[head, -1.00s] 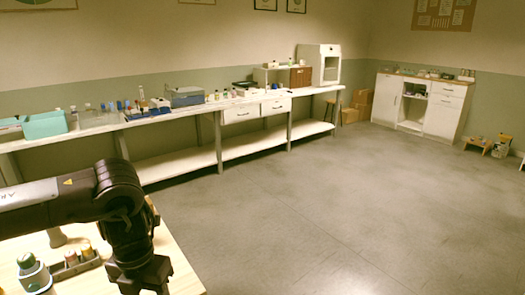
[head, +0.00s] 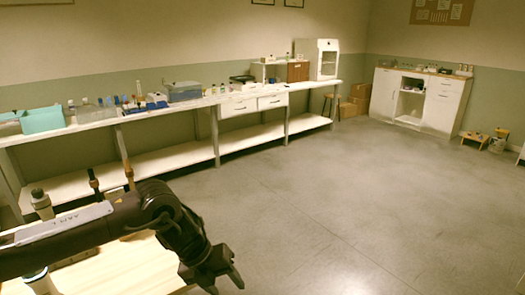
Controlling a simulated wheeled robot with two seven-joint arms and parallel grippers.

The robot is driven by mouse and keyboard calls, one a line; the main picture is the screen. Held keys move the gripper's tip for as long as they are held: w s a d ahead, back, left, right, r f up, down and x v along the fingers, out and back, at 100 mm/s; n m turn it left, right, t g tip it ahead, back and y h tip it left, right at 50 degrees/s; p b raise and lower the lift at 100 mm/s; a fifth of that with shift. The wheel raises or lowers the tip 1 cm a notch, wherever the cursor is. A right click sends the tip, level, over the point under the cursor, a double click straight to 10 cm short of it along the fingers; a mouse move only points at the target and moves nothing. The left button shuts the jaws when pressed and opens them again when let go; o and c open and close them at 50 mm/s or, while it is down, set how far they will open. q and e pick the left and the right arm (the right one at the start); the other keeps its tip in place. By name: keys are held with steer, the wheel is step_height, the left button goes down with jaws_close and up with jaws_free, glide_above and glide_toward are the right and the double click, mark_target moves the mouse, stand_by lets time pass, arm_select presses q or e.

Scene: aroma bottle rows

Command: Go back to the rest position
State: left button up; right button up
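My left gripper (head: 226,283) hangs at the lower middle of the head view, past the right edge of the light wood table (head: 140,262). Its two fingers look spread, with nothing visible between them. My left arm crosses above the table and hides much of its top. A grey-capped bottle (head: 41,204) stands behind the arm at the left. Two slim brown items (head: 130,174) show behind the arm too. A round bottle (head: 35,282) is partly covered below the arm. My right gripper is out of view.
A long white bench (head: 185,104) along the back wall carries a teal box (head: 43,119), a blue-grey box (head: 184,91) and many small bottles. A white cabinet (head: 418,97) stands at the back right. The grey floor (head: 350,210) between is clear.

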arm_select(q)
steer(key=w+d+f+n+t+h, duration=0.3)
steer(key=w+d+f+n+h, duration=0.3)
steer(key=d+f+n, duration=0.5)
steer(key=s+a+f+n+t+y, duration=0.2)
steer(key=a+f+n, duration=0.3)
steer(key=f, duration=0.6)
steer(key=s+a+f+n+t+y, duration=0.1)
steer(key=s+a+f+n+y, duration=0.3)
steer(key=f, duration=0.7)
steer(key=s+a+f+n+g+y, duration=0.1)
steer(key=s+a+f+n, duration=0.3)
steer(key=s+f, duration=0.4)
steer(key=s+a+f+n+g+y, duration=0.1)
steer(key=s+a+f+n, duration=0.3)
steer(key=s, duration=0.7)
steer(key=s+a+f+n+g+y, duration=0.1)
steer(key=s+a+f+n+g, duration=0.15)
steer(key=s+a+f, duration=0.45)
steer(key=s+a+f+n+g+y, duration=0.1)
steer(key=s+f, duration=0.3)
steer(key=s, duration=1.2)
steer(key=shift+s+n+y, duration=0.15)
steer(key=shift+n+y, duration=0.25)
steer(key=shift+n, duration=0.35)
steer(key=shift+a, duration=0.1)
